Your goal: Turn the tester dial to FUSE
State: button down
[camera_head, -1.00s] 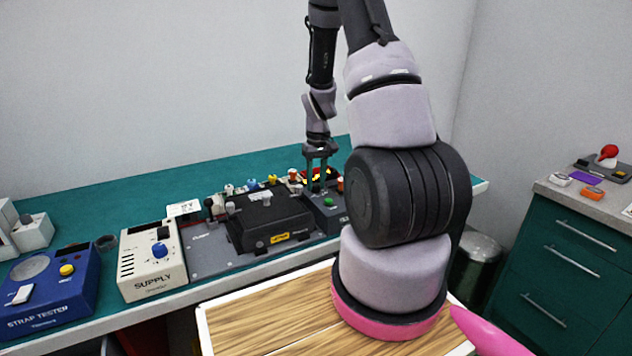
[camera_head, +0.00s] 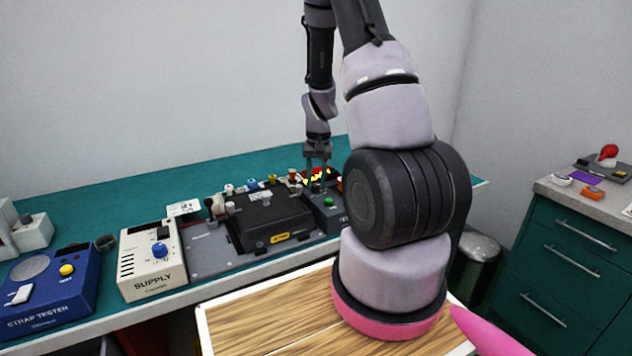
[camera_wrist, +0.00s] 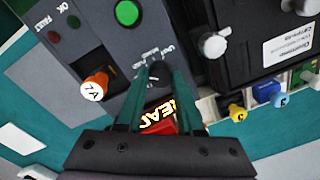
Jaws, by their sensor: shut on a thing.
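The tester (camera_head: 325,213) is a dark grey box on the bench, with a green button (camera_wrist: 127,13) and two small lamps by the words OK and FAULT. Its dark dial (camera_wrist: 156,70) shows in the wrist view between my green fingertips. My gripper (camera_wrist: 157,73) is shut on the dial from above; it also shows in the head view (camera_head: 317,188). Small pale labels beside the dial are too blurred to read surely. I cannot tell which position the dial points to, as the fingers hide much of it.
An orange-and-white part marked 7A (camera_wrist: 95,86) stands close beside the dial. A red piece with bright letters (camera_wrist: 160,118) lies near my fingers. A black unit (camera_head: 265,215) stands left of the tester, then a white supply (camera_head: 152,262) and a blue strap tester (camera_head: 50,287).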

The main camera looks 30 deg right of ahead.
aim_at(318, 184)
jog(key=shift+m, duration=1.3)
jog(key=c, duration=0.5)
grip_release()
jog(key=shift+c, duration=0.2)
jog(key=shift+r, duration=0.1)
notch_tip(318, 184, up, 11)
jog(key=shift+s+d, duration=0.15)
jog(key=shift+s, duration=0.05)
